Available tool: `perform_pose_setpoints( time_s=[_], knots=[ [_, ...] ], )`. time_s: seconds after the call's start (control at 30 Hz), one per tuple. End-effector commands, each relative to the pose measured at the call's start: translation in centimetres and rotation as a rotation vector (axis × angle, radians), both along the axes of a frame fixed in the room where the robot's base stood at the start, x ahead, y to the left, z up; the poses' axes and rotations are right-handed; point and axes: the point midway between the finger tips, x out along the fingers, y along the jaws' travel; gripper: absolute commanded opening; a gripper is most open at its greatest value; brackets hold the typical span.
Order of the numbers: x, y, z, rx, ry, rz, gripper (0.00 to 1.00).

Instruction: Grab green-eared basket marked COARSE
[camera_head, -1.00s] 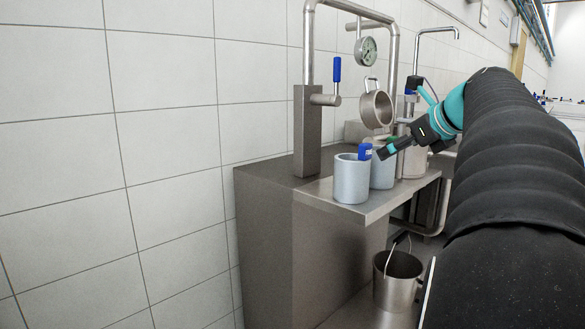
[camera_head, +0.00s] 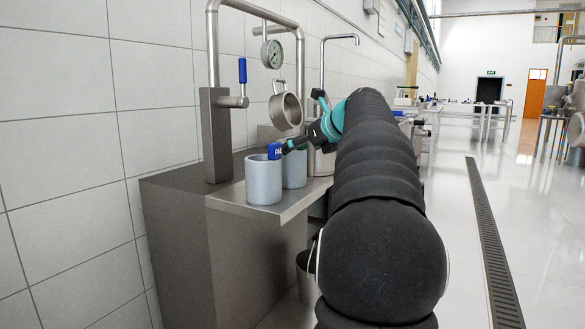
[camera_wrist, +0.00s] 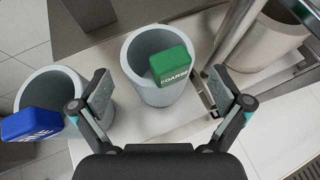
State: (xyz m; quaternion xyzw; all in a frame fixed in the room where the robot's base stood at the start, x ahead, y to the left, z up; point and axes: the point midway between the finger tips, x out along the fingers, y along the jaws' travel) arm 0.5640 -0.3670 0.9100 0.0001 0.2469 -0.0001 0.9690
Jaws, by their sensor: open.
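The basket marked COARSE is a grey open cylinder (camera_wrist: 158,88) with a green ear (camera_wrist: 170,64) on its rim. It stands on the steel shelf, in the middle of the wrist view, and its ear points toward my gripper. My gripper (camera_wrist: 166,92) is open and empty, with one finger on each side of the basket in that view; I cannot tell how far apart they are in depth. In the head view the green-eared basket (camera_head: 294,170) is partly hidden behind a nearer grey basket (camera_head: 263,183) and my gripper.
The nearer basket has a blue ear (camera_wrist: 31,123), close to my left finger in the wrist view. A steel pot (camera_wrist: 265,38) stands at the right. A tap pipe (camera_head: 213,60), gauge (camera_head: 272,54) and hanging cup (camera_head: 286,109) rise behind the shelf (camera_head: 232,197).

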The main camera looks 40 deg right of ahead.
Motion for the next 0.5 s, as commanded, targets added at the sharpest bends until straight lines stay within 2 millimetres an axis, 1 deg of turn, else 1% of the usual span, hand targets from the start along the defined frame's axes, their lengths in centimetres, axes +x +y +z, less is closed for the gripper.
perform_pose_setpoints(
  time_s=[0.23,0.37,0.5],
  knots=[
    [2.4,0.4,-2.3,0.001,0.002,0.003,1.00],
    [3.8,0.3,-2.8,0.001,0.002,0.002,1.00],
    [4.0,0.3,-2.8,-0.001,0.001,0.000,1.00]
  ],
)
